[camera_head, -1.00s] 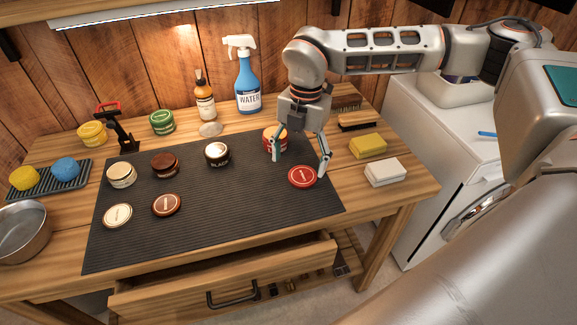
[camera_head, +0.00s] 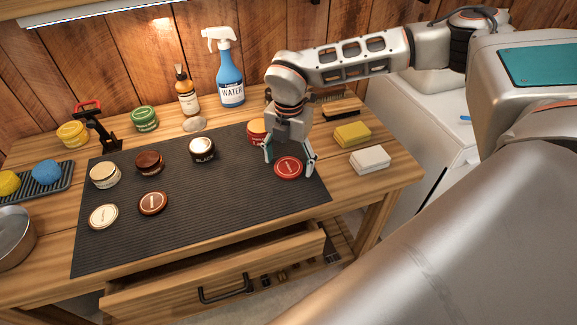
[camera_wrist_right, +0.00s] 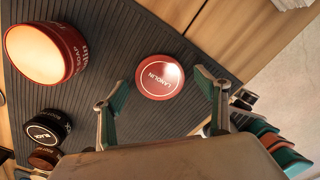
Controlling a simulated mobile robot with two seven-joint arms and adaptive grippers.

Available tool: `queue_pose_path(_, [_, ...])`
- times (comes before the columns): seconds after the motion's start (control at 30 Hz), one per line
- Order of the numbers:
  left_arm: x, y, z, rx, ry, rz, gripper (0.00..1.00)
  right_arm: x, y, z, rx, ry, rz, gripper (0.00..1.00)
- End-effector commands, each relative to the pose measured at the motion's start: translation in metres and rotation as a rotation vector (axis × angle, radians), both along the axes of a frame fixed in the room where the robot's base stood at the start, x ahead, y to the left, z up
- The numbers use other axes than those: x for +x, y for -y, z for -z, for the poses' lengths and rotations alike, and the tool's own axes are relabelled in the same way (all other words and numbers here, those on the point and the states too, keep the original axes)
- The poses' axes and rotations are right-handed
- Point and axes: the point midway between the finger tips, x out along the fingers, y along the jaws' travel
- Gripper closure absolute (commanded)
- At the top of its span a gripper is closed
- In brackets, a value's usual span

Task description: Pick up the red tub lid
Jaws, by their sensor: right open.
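The red tub lid (camera_head: 288,168) lies flat on the dark ribbed mat (camera_head: 230,217), near its right end. In the right wrist view the lid (camera_wrist_right: 160,77) reads "LANOLIN" and lies ahead, between the lines of the two fingers. My right gripper (camera_head: 290,164) is open and empty, its fingertips pointing down on either side of the lid; it also shows in the right wrist view (camera_wrist_right: 163,79). I cannot tell whether the fingers touch the mat. The red tub (camera_head: 257,131) stands just behind, partly hidden by a finger in the head view. My left gripper is out of view.
A black tub (camera_head: 202,150), brown tub (camera_head: 149,163) and cream tub (camera_head: 105,175) stand on the mat. A brown lid (camera_head: 153,203) and cream lid (camera_head: 103,217) lie in front. A yellow sponge (camera_head: 352,135) and white block (camera_head: 370,160) sit right. An open drawer (camera_head: 222,265) juts out below.

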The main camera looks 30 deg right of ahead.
Motion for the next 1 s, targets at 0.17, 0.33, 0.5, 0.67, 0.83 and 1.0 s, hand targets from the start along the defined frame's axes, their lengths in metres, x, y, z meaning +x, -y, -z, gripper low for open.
queue_pose_path(0.17, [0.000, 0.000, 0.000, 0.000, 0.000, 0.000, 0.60, 0.000, 0.000, 0.000, 0.000, 0.000, 0.000, 0.37])
queue_pose_path(0.33, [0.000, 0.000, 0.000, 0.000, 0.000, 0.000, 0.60, 0.000, 0.000, 0.000, 0.000, 0.000, -0.001, 0.56])
queue_pose_path(0.5, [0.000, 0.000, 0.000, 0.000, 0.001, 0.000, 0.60, 0.000, 0.000, 0.000, 0.000, 0.000, -0.001, 0.56])
queue_pose_path(0.67, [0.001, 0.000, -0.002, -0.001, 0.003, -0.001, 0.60, 0.000, 0.000, -0.002, 0.001, 0.001, 0.000, 0.56])
queue_pose_path(0.83, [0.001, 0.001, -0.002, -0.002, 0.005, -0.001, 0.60, 0.001, 0.000, -0.014, 0.002, 0.003, -0.001, 0.56])
queue_pose_path(1.0, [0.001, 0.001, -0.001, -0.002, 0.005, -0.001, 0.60, 0.001, 0.000, -0.042, 0.002, 0.005, 0.000, 0.56])
